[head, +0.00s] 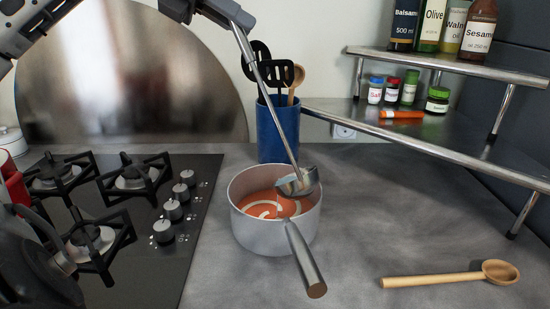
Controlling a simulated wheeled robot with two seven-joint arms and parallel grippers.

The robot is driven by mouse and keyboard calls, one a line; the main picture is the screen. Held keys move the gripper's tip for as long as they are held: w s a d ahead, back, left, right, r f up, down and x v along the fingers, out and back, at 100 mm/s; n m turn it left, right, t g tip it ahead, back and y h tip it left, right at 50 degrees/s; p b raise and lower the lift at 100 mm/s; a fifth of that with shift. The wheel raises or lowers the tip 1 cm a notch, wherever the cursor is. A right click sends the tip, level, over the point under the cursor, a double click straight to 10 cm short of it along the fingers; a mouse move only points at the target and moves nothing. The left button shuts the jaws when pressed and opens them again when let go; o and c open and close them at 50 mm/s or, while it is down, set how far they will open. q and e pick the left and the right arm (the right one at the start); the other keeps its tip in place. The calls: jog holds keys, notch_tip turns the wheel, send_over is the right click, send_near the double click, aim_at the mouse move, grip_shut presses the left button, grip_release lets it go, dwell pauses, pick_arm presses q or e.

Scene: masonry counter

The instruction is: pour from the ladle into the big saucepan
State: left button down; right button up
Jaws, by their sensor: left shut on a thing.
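The big saucepan (252,232) is a grey metal pot on the counter, with orange-red soup and a pale swirl in it. Its handle (304,258) points toward the front. My left gripper (236,20) is at the top, shut on the upper end of the ladle's long handle. The ladle (274,95) slants down to the right. Its metal bowl (299,183) is over the right back part of the saucepan's opening, near the rim. I cannot tell what is in the bowl or whether it touches the rim.
A blue utensil holder (271,133) stands close behind the saucepan. A black gas hob (145,262) is at left. A wooden spoon (440,278) lies at front right. A metal shelf (440,132) with jars and bottles is at back right.

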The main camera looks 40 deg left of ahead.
pick_arm(q)
jog(key=shift+a+f, duration=0.3)
jog(key=shift+a, duration=0.35)
pick_arm(e)
jog(key=shift+f, duration=0.1)
pick_arm(q)
jog(key=shift+w+a+f+n+h, duration=0.15)
jog(key=shift+a+h, duration=0.1)
jog(key=shift+a, duration=0.3)
jog(key=shift+a+f+n+h, duration=0.1)
jog(key=shift+a+f+h, duration=0.1)
jog(key=shift+a, duration=0.4)
jog(key=shift+w+a+f+n+h, duration=0.15)
jog(key=shift+a+h, duration=0.1)
jog(key=shift+a, duration=0.3)
jog(key=shift+a+f+h, duration=0.3)
jog(key=shift+a, duration=0.55)
jog(key=shift+w+a+f+n+t+h, duration=0.15)
jog(key=shift+a+f+n+h, duration=0.15)
jog(key=shift+a, duration=0.4)
jog(key=shift+s+a+f+n+t+h, duration=0.1)
jog(key=shift+a+f+t+h, duration=0.1)
jog(key=shift+a+f, duration=0.35)
pick_arm(e)
jog(key=shift+d+r, duration=0.1)
jog(key=shift+r, duration=0.15)
